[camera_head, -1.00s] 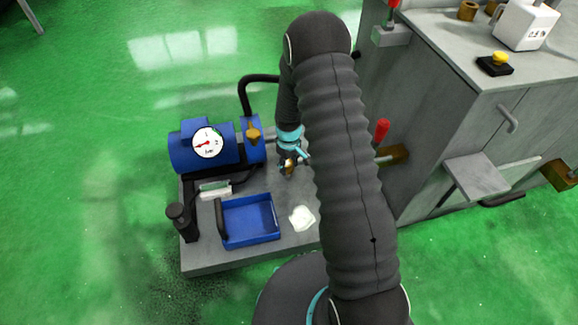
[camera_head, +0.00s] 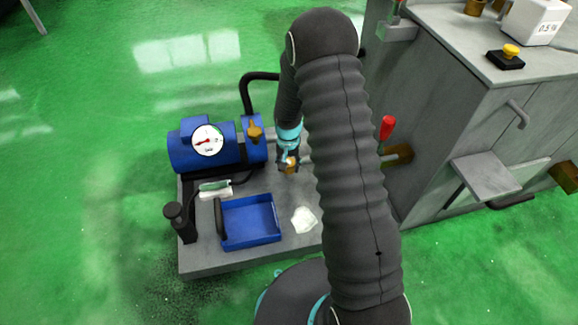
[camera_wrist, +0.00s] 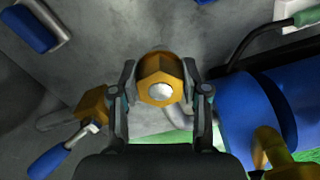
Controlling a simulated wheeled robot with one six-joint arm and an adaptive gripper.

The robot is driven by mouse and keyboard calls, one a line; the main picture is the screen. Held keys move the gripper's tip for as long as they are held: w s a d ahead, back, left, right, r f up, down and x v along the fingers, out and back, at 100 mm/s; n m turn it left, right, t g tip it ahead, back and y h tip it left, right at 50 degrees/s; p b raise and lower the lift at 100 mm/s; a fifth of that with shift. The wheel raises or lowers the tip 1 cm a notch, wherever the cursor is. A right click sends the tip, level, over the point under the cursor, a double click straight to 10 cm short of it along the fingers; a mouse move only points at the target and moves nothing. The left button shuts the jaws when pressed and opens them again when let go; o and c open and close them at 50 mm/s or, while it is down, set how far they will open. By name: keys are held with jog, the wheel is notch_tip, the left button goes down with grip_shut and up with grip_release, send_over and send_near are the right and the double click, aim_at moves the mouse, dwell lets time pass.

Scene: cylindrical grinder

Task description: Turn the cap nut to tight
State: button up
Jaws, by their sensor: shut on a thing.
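The cap nut is a brass hexagonal piece with a pale round centre (camera_wrist: 160,85), seen in the wrist view. My gripper (camera_wrist: 161,88) has one finger on each side of it and is shut on it. In the head view the gripper (camera_head: 289,163) is small, with a bit of brass showing between its fingers above the grey base plate. My arm hides what lies right of it there. The nut's thread and seat are hidden.
A blue motor unit with a dial (camera_head: 208,140) and a brass valve (camera_head: 254,130) stand left of my gripper. A blue tray (camera_head: 250,221) and a white cloth (camera_head: 304,220) lie in front. The grey machine cabinet (camera_head: 440,130) with a red-handled lever (camera_head: 387,128) is at right.

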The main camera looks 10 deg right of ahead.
jog(key=shift+w+m, duration=0.1)
jog(key=shift+m, duration=0.7)
jog(key=o, duration=1.1)
jog(key=shift+o, duration=0.2)
notch_tip(320, 180, up, 12)
